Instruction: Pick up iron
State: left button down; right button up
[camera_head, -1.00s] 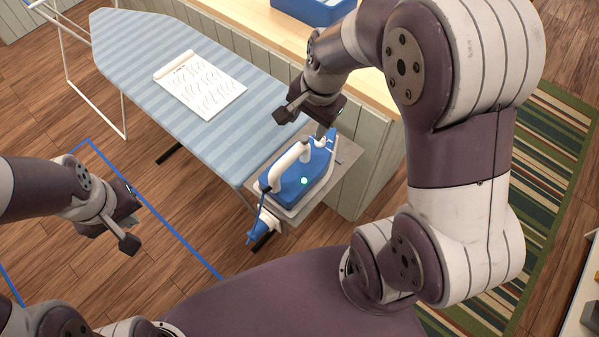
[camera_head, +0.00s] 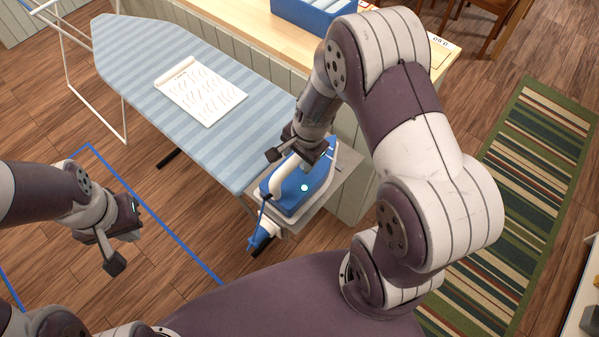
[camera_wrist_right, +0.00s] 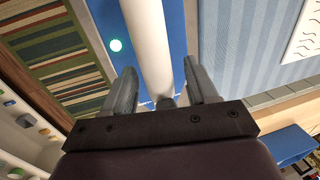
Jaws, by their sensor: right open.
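A blue iron (camera_head: 310,192) with a white handle (camera_head: 279,180) rests on the grey plate (camera_head: 346,163) at the near end of the ironing board. In the right wrist view, the iron's white handle (camera_wrist_right: 148,45) runs between the fingers, with its blue body (camera_wrist_right: 112,20) behind. My right gripper (camera_head: 296,157) is just over the handle in the head view. In the right wrist view, the right gripper (camera_wrist_right: 163,90) is open, with one finger on each side of the handle. My left gripper (camera_head: 125,252) hangs empty over the floor at the left, its jaws apart.
The blue-striped ironing board (camera_head: 135,50) carries a white sheet (camera_head: 201,91) with printed marks. A wooden counter (camera_head: 250,30) with a blue bin (camera_head: 310,15) stands behind it. A striped rug (camera_head: 530,190) lies at the right. Blue lines mark the floor at the left.

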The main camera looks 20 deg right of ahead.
jog(key=shift+r, duration=0.1)
grip_shut()
jog(key=shift+r, duration=0.1)
jog(key=shift+w+r, duration=0.15)
jog(key=shift+r, duration=1.65)
jog(key=shift+s+d+r, duration=0.1)
jog(key=shift+s+r, duration=0.1)
jog(key=shift+r, duration=0.05)
jog(key=s+d+r+b, duration=0.1)
jog(key=s+d+r, duration=0.5)
jog(key=s, duration=0.3)
jog(key=shift+s+d+r, duration=0.2)
jog(key=shift+s+r, duration=0.1)
jog(key=shift+r, duration=0.1)
